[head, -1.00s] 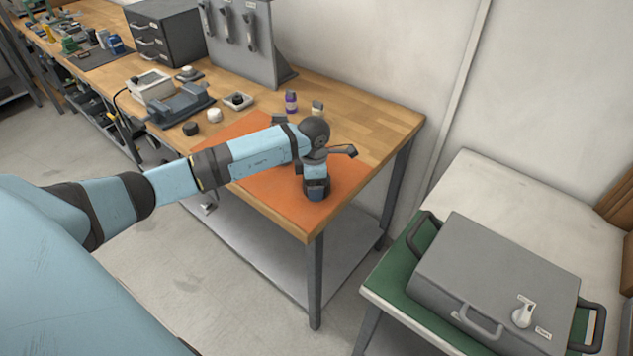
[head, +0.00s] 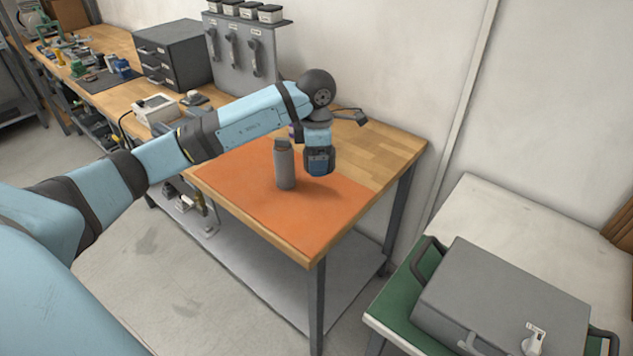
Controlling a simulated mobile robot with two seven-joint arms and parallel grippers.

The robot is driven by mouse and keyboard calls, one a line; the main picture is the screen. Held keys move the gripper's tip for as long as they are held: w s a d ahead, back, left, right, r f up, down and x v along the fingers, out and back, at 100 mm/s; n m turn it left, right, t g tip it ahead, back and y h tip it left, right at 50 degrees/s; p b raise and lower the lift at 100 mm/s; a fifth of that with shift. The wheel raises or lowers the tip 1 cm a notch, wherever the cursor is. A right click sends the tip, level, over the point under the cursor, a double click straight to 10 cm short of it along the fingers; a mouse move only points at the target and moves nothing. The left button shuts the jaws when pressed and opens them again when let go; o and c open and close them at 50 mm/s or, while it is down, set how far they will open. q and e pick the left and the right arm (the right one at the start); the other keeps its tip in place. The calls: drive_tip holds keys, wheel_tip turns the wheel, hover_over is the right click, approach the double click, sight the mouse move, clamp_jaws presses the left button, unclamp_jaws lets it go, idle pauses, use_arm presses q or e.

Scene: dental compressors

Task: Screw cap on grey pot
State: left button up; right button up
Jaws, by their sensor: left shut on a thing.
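The grey pot (head: 284,168) stands upright on the orange mat. Its narrower dark top shows just below my forearm. My left gripper (head: 320,171) points down over the mat, just to the right of the pot and apart from it in the picture. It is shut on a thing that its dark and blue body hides. I cannot make out a cap in the jaws or elsewhere. My right gripper is not in view.
The orange mat (head: 285,219) is bare in front of the pot. The wooden bench (head: 385,155) is clear at its right end. A grey drawer cabinet (head: 172,52) and tool panel (head: 241,58) stand behind. A grey case (head: 505,295) rests on the side table.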

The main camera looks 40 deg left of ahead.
use_arm(q)
drive_tip(key=shift+r, duration=1.85)
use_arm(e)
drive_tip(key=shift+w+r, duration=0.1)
use_arm(q)
drive_tip(key=shift+s+d+f+m, duration=0.1)
drive_tip(key=shift+d+f+m, duration=0.1)
drive_tip(key=shift+m, duration=0.2)
drive_tip(key=s+d+f+m+p, duration=0.5)
drive_tip(key=s+d+f+m, duration=0.1)
drive_tip(key=m, duration=0.6)
drive_tip(key=s+d+f+m+p, duration=0.6)
drive_tip(key=s+f+m, duration=0.1)
drive_tip(key=m, duration=0.6)
drive_tip(key=shift+s+d, duration=0.3)
drive_tip(key=shift+s, duration=0.5)
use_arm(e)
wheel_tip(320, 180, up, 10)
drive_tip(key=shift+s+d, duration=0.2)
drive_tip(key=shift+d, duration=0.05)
use_arm(q)
drive_tip(key=shift+a+f, duration=0.1)
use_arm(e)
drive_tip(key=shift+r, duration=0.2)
